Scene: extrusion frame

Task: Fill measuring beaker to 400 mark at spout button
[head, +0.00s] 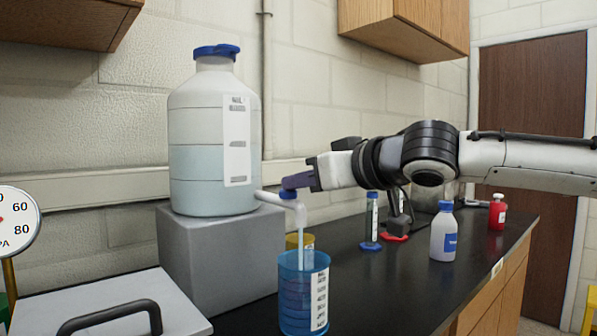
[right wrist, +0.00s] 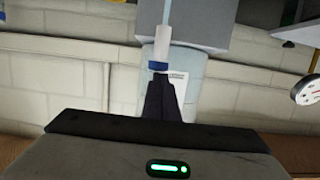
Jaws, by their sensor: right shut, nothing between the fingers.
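A large translucent carboy (head: 213,140) with a blue cap stands on a grey block and holds pale liquid. Its white spout (head: 268,198) reaches right and ends in a blue button (head: 288,194). A pale stream (head: 300,235) runs from the spout down into the blue measuring beaker (head: 303,292), which stands below with a white scale label. The liquid level against the marks is too small to read. My right gripper (head: 292,184) is shut and empty, its fingertips at the blue button. In the right wrist view the shut fingers (right wrist: 160,82) meet the blue button (right wrist: 158,66). My left gripper is not in view.
The grey block (head: 225,265) bears the carboy. A white lid with a dark handle (head: 115,312) lies at front left, beside a gauge (head: 15,222). A yellow-topped container (head: 300,241) stands behind the beaker. A white bottle (head: 443,235) and red bottle (head: 497,212) stand to the right.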

